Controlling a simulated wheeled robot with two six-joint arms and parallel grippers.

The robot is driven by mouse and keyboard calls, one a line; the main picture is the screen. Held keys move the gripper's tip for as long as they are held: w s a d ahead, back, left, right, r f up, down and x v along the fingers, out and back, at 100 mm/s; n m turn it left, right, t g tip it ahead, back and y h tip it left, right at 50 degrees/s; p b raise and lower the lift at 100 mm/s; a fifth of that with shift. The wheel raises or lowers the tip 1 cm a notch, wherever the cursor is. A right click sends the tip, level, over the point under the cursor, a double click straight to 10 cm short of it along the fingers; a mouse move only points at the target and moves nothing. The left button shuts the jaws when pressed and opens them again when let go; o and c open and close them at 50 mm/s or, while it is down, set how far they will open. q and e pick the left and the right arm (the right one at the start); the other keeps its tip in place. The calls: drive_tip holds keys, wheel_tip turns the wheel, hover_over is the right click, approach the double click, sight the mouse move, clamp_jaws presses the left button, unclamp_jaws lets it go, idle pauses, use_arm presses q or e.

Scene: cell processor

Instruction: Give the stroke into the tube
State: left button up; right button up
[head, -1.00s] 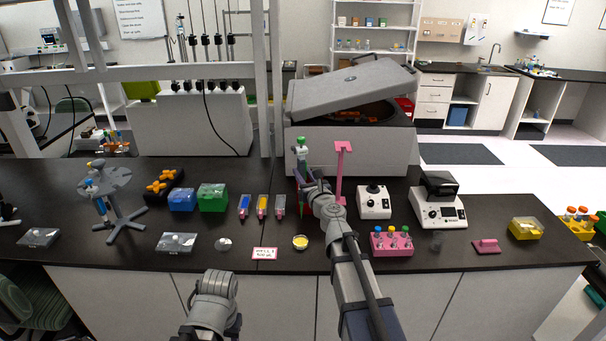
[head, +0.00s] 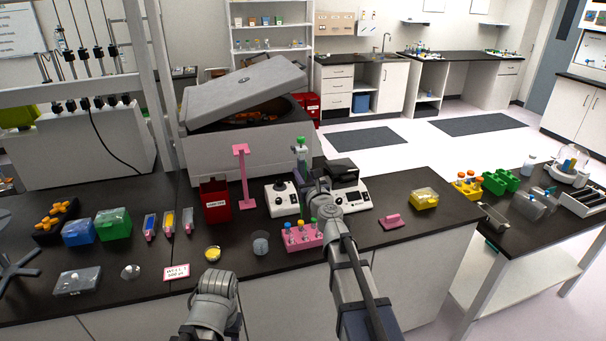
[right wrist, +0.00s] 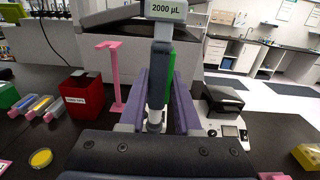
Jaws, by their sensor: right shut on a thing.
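My right gripper (head: 305,183) is shut on a pipette, which stands upright with a green top (head: 301,145) in the head view. In the right wrist view the pipette (right wrist: 158,75) has a grey body, a green strip and a "2000 µL" label, between the purple jaws (right wrist: 155,108). Its lower end is hidden by the gripper. Several capped tubes (head: 301,229) stand in a pink rack (head: 304,245), in front of my right gripper in the head view. A clear cup (head: 261,243) stands left of the rack.
A pink stand (head: 243,178) and a red box (head: 214,203) stand left of the pipette. A small white device (head: 282,198) and a larger one with a dark lid (head: 352,196) are close by. The grey centrifuge (head: 240,150) is behind, lid raised.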

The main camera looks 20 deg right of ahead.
use_arm(q)
drive_tip(key=f+b, duration=0.5)
drive_tip(key=shift+d+f, duration=0.25)
drive_tip(key=shift+d, duration=0.1)
use_arm(e)
drive_tip(key=f, duration=0.2)
drive_tip(key=d+f, duration=0.1)
drive_tip(key=f, duration=0.2)
drive_tip(key=shift+s+d+f, duration=0.1)
drive_tip(key=shift+s+f, duration=0.05)
drive_tip(key=shift+f, duration=0.1)
use_arm(q)
drive_tip(key=shift+b, duration=0.3)
drive_tip(key=shift+f+b, duration=2.95)
use_arm(e)
drive_tip(key=shift+f, duration=2.9)
use_arm(q)
drive_tip(key=shift+f, duration=0.25)
use_arm(e)
drive_tip(key=shift+f, duration=0.25)
